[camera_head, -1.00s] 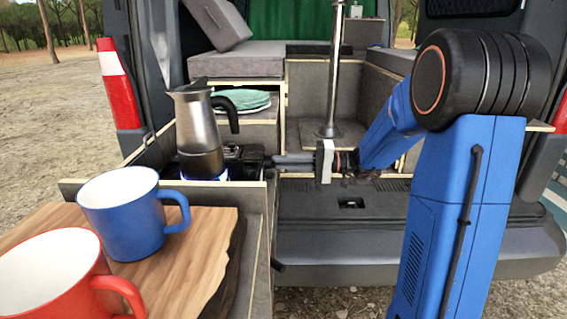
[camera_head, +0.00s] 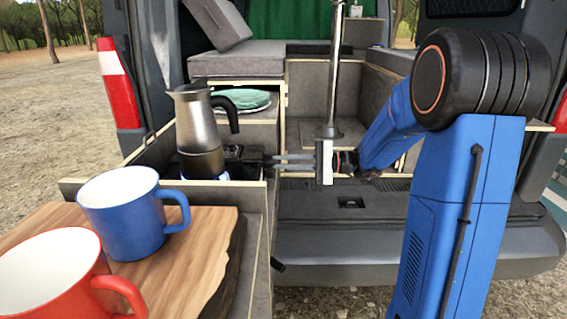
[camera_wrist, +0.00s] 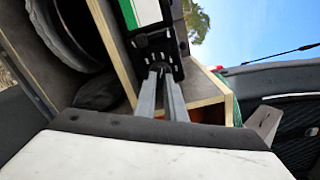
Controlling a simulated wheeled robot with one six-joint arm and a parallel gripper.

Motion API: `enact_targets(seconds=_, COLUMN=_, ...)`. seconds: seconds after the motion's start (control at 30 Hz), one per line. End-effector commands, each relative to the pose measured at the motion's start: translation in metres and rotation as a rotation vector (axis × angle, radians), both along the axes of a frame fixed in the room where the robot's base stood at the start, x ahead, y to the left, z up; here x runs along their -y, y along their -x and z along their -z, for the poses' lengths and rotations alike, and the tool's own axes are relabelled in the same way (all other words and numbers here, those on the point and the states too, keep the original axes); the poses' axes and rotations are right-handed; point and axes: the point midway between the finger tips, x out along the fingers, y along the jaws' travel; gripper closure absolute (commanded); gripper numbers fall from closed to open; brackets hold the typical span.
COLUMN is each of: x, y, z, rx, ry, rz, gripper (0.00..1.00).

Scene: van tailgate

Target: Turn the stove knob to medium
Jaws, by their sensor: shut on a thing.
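The black stove (camera_head: 246,154) sits in the pull-out box behind the mugs. A metal moka pot (camera_head: 203,128) stands upright on it, with a faint blue glow at its base. My gripper (camera_head: 276,162) reaches in from the right, its two fingers level at the stove's right side. In the wrist view my gripper (camera_wrist: 161,70) has its fingertips close together against the stove's black front (camera_wrist: 156,46). It is shut on the stove knob, which the fingertips mostly hide. I cannot read the knob's setting.
A blue mug (camera_head: 125,222) and a red mug (camera_head: 52,282) stand on a wooden board (camera_head: 190,262) at the front left. The box's wooden wall (camera_head: 255,184) runs close under my fingers. A metal post (camera_head: 334,75) rises behind my gripper. Green plates (camera_head: 243,100) lie on a shelf.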

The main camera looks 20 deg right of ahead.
Motion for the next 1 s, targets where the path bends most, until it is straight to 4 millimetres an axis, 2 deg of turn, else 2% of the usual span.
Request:
enact_targets(seconds=0.33, x=0.0, y=0.0, z=0.001, rx=-0.003, ry=0.001, rz=0.001, gripper=1.0)
enact_targets(seconds=0.37, x=0.0, y=0.0, z=0.001, rx=-0.003, ry=0.001, rz=0.001, gripper=0.83)
enact_targets(seconds=0.4, x=0.0, y=0.0, z=0.001, rx=-0.003, ry=0.001, rz=0.001, gripper=0.73)
enact_targets(seconds=0.43, x=0.0, y=0.0, z=0.001, rx=-0.003, ry=0.0, rz=0.001, gripper=0.71)
enact_targets(seconds=0.77, x=0.002, y=0.0, z=0.0, rx=-0.002, ry=0.0, rz=0.001, gripper=0.71)
enact_targets(seconds=1.0, x=0.026, y=0.008, z=0.001, rx=-0.002, ry=0.0, rz=0.004, gripper=0.71)
